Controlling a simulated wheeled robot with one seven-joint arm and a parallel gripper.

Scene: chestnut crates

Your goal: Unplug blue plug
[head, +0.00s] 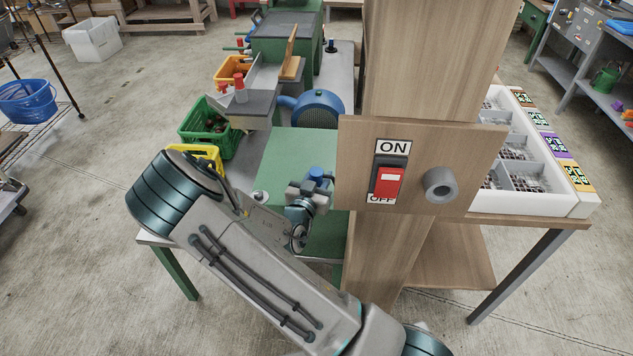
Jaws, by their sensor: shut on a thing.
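My gripper (311,190) is left of the wooden switch panel, shut on a small blue piece that looks like the blue plug (320,173). Only the plug's blue end shows above the fingers; the rest is hidden by them. The plug is apart from the round grey socket (439,185) on the right of the panel (410,135). The socket's opening is empty. A red switch (388,182) sits on the panel between ON and OFF labels.
A wooden post (430,60) carries the panel. A green machine table (300,145) stands behind my gripper, with a blue motor (318,108) on it. A white divided crate (540,205) is at right. Green (205,125) and yellow bins stand at left.

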